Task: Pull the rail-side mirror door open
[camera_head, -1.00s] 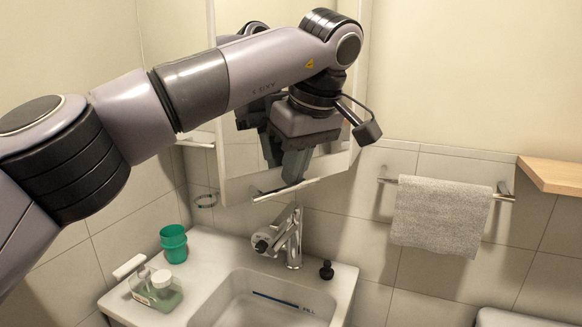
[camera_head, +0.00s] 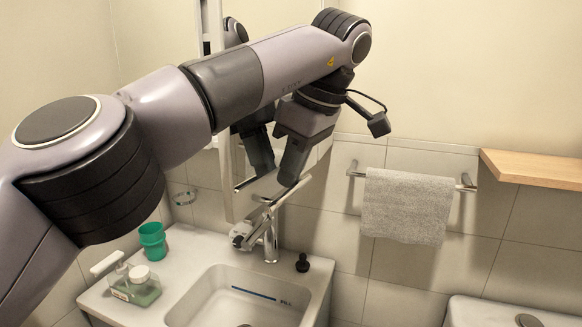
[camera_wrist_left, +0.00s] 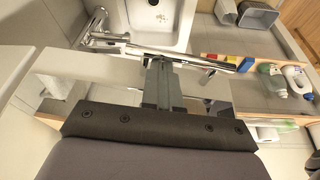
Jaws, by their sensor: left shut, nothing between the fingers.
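The mirror cabinet (camera_head: 232,165) hangs above the sink, largely hidden behind my left arm. A slim light bar handle (camera_head: 302,184) shows at its lower edge, with a similar bar line (camera_head: 246,184) to its left, apparently a reflection. My left gripper (camera_head: 288,180) points down at the handle, its fingers shut with nothing between them. In the left wrist view the fingers (camera_wrist_left: 163,65) reach the bar (camera_wrist_left: 118,46), which runs across in front of the sink; whether they touch it is unclear. How far the mirror door stands open I cannot tell. My right gripper is out of view.
Below are the sink (camera_head: 245,300), the faucet (camera_head: 268,238), a green cup (camera_head: 153,240) and a soap bottle (camera_head: 138,288). The wall between cabinet and towel is clear.

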